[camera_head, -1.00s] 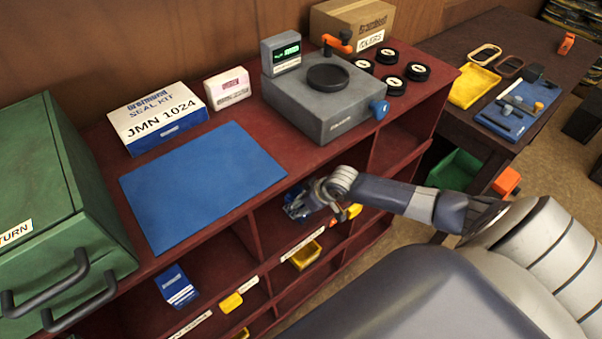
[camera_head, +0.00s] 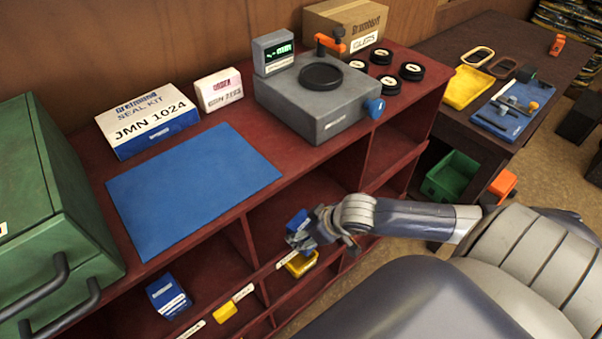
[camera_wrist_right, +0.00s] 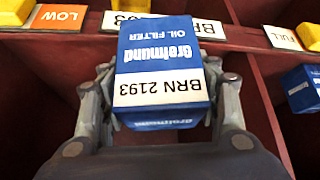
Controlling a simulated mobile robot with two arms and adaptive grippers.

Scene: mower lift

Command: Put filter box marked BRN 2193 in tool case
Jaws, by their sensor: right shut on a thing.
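My right gripper (camera_head: 306,236) is shut on a blue and white oil filter box (camera_head: 297,220) in front of the shelf openings. In the right wrist view the box (camera_wrist_right: 165,65) sits between the two fingers, its label BRN 2193 upside down in the picture. A green case (camera_head: 50,190) with dark handles stands on the bench at the left of the head view. I cannot tell whether it is the tool case; its inside is not seen. My left gripper is not in view.
A blue mat (camera_head: 195,190) lies bare on the red bench (camera_head: 240,112). Behind it are a JMN 1024 seal kit box (camera_head: 147,120) and a smaller white box (camera_head: 219,90). A grey scale (camera_head: 315,105) stands right. Another blue box (camera_head: 168,297) is in the lower-left shelf.

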